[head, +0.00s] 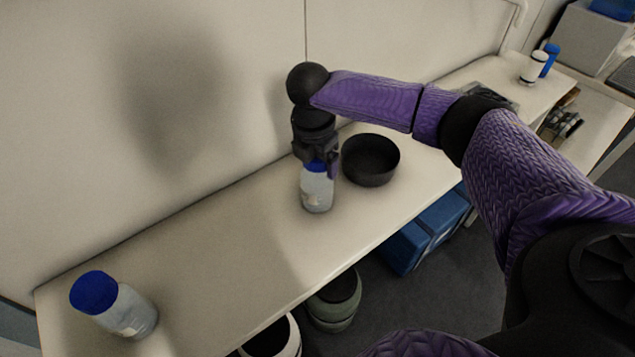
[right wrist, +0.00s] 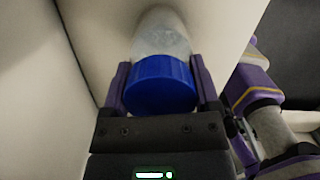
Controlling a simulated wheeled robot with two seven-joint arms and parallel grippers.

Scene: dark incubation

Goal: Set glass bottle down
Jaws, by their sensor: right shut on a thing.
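A clear glass bottle (head: 317,191) with a blue cap is upright at the shelf, left of a dark bowl. My right gripper (head: 317,163) comes down from above and is shut on its blue cap. In the right wrist view the blue cap (right wrist: 160,87) sits between the two purple fingers, with the clear bottle body (right wrist: 162,32) beyond it. I cannot tell whether the bottle's base touches the shelf (head: 232,240). A second bottle (head: 125,312) with a blue cap stands at the near left end of the shelf. My left gripper is not in view.
The black bowl (head: 371,160) stands close to the right of the held bottle. The wall (head: 225,70) rises behind the shelf. Blue boxes (head: 428,232) and pots (head: 334,300) are below the front edge. The shelf between the two bottles is clear.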

